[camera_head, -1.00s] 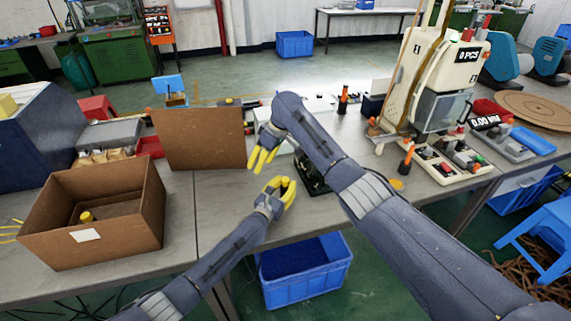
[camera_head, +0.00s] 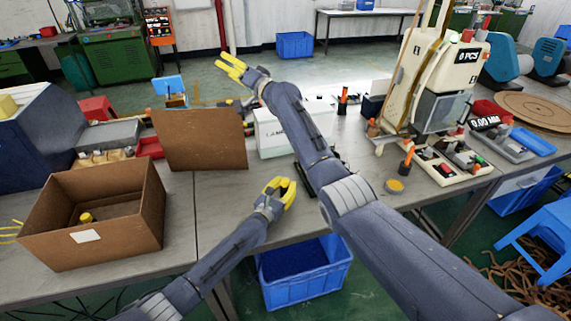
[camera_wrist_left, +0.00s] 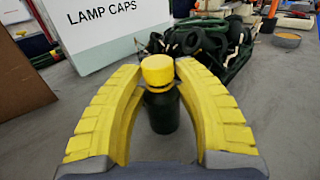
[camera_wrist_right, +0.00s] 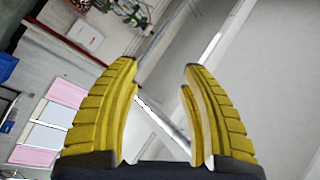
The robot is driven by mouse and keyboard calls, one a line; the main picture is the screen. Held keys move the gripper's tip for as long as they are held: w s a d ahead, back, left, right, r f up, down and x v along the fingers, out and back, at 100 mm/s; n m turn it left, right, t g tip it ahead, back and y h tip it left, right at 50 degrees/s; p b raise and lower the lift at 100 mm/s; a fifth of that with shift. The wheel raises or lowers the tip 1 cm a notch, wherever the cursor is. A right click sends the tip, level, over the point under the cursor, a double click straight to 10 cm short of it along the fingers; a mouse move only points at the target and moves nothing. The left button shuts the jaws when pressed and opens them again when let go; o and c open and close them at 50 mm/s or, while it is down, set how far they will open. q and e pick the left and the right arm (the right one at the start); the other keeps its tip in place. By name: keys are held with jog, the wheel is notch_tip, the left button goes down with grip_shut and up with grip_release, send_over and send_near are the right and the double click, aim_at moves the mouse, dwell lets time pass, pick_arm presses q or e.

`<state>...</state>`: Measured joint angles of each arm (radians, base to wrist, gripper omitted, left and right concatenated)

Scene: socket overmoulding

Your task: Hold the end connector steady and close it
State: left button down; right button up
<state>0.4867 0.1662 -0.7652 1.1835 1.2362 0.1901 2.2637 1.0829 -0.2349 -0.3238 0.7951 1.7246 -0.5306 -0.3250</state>
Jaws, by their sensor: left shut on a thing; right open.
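The end connector (camera_wrist_left: 162,108), a dark cylinder with a yellow cap on top, stands between the fingers of my left gripper (camera_wrist_left: 158,92) in the left wrist view. The left gripper is shut on it. In the head view the left gripper (camera_head: 281,190) is over the near part of the table, and the connector is mostly hidden by the fingers. My right gripper (camera_head: 234,69) is open and empty, raised high and well away from the connector. Its fingers (camera_wrist_right: 160,85) frame only wall and ceiling in the right wrist view.
A white "LAMP CAPS" box (camera_wrist_left: 105,30) stands behind the left gripper, with a black cable bundle (camera_wrist_left: 228,45) beside it. A brown cardboard box (camera_head: 60,240) and an upright brown panel (camera_head: 205,140) are to the left. A blue crate (camera_head: 308,285) sits below the table edge.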

jog(key=w+d+r+m+t+h, duration=0.1)
jog(key=w+d+m+t+h, duration=0.65)
jog(key=d+m+h, duration=0.55)
jog(key=d+f+m+g+h, duration=0.65)
jog(key=d+f+m, duration=0.25)
jog(key=d+f, duration=0.15)
jog(key=m+g+y, duration=0.3)
jog(key=g+y, duration=0.1)
jog(key=g, duration=1)
send_over(285, 180)
notch_tip(285, 180, down, 19)
jog(key=shift+r, duration=0.1)
jog(key=shift+n, duration=0.4)
